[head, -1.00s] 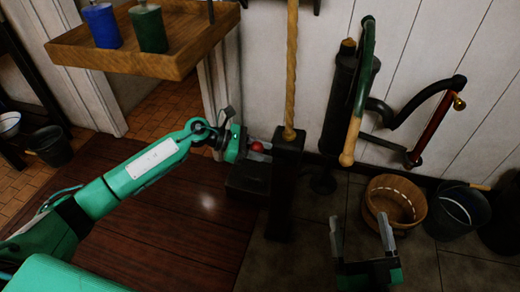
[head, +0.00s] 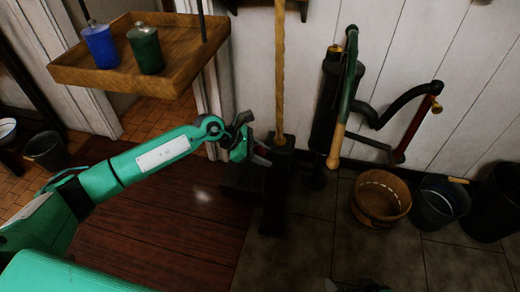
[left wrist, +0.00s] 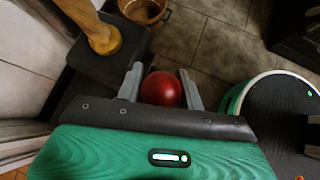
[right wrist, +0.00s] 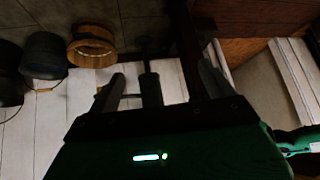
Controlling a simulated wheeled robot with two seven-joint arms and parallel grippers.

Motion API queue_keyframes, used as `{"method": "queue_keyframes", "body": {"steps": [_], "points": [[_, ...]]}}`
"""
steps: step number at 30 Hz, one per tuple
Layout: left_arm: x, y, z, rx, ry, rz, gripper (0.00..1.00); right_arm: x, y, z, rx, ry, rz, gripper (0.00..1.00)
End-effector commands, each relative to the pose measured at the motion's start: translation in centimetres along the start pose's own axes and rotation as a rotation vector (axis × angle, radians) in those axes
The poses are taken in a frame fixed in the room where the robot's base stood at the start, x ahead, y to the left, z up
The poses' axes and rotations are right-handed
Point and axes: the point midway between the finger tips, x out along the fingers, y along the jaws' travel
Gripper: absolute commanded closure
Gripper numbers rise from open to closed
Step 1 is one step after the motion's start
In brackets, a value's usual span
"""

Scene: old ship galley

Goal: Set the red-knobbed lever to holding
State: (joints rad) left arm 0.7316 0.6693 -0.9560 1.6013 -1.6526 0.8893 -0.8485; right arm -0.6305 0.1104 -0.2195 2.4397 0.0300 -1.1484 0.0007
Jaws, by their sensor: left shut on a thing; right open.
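The lever's red knob (left wrist: 161,88) sits between the two fingers of my left gripper (left wrist: 160,85) in the left wrist view. In the head view, my left gripper (head: 252,150) is shut on the red knob (head: 263,152), just left of the top of a dark post (head: 277,190). The lever's shaft is hidden by the gripper, and no position marking can be read. My right gripper (right wrist: 160,88) is open and empty; only its tips show at the bottom edge of the head view.
A rope (head: 280,70) rises from the post. A hand pump (head: 335,110) stands right of it by the wall. A wooden tub (head: 381,198) and dark buckets (head: 441,202) stand on the floor at right. A wooden tray (head: 185,62) with two canisters hangs above my left arm.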

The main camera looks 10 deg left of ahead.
Motion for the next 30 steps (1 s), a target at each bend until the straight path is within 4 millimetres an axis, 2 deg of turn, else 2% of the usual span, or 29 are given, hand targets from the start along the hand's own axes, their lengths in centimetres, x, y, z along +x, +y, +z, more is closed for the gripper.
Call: {"method": "queue_keyframes", "body": {"steps": [1,9,21,30], "points": [[-0.2,0.0,0.6,0.006,0.015,0.002,1.0,-0.9,0.5,0.0,0.004,-0.041,0.015,0.15],[0.2,-0.2,1.3,0.032,0.109,0.013,1.0,-4.6,3.3,2.1,0.039,-0.287,0.09,0.15],[0.9,-0.5,2.3,0.07,0.261,0.031,1.0,0.3,3.6,4.5,0.041,-0.352,0.087,0.15],[1.7,-0.7,3.1,0.103,0.387,0.045,1.0,2.8,3.7,6.1,0.043,-0.384,0.085,0.15]]}}
